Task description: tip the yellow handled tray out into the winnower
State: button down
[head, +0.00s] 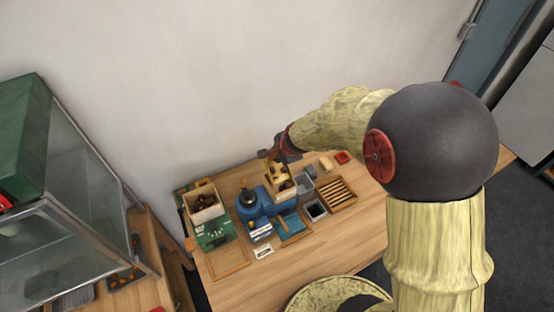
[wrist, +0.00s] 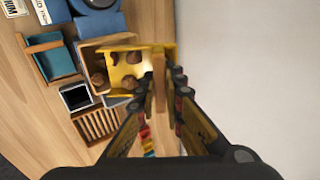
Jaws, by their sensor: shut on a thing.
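The yellow handled tray (wrist: 117,72) is held in my gripper (wrist: 163,78), whose fingers are shut on its handle at the right of the tray. Several brown chestnuts (wrist: 133,57) show at the tray, and some sit by its left edge. The tray is over a wooden-rimmed hopper (wrist: 88,52) beside a blue machine, which looks like the winnower. In the head view the tray (head: 276,168) looks tilted above the hopper, with my gripper (head: 281,153) behind it. The blue winnower body (head: 252,208) stands just left. How many chestnuts lie in the hopper is hidden.
A green machine with a wooden box (head: 207,203) stands at the left of the table. A slatted wooden rack (head: 337,194), a grey bin (head: 303,188) and a blue-lined tray (head: 292,225) are close by. The table's front right is clear. A wall rises behind.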

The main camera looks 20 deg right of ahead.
jog(key=shift+s+d+r+t+b, duration=0.15)
jog(key=shift+s+t+b, duration=1.2)
jog(key=shift+b, duration=6.1)
jog(key=shift+s+r+t+b, duration=0.2)
jog(key=shift+t+b, duration=0.15)
jog(key=shift+b, duration=0.95)
jog(key=shift+w+r+p, duration=0.1)
jog(key=shift+r+p, duration=0.05)
jog(key=shift+p, duration=0.6)
jog(key=w+g+p, duration=0.2)
jog(key=p, duration=0.8)
jog(key=shift+p, duration=0.3)
jog(key=p, duration=0.3)
jog(key=shift+w+g, duration=0.25)
jog(key=shift+g, duration=0.15)
jog(key=p, duration=0.2)
jog(key=shift+w+f+p, duration=0.15)
jog(key=shift+f+p, duration=0.1)
jog(key=shift+p, duration=0.15)
jog(key=g+p, duration=0.1)
jog(key=p, duration=0.2)
jog(key=shift+w, duration=0.3)
jog(key=p, duration=0.4)
jog(key=shift+w+a+f+g, duration=0.2)
jog(key=shift+w+g, duration=0.05)
jog(key=shift+g, duration=0.05)
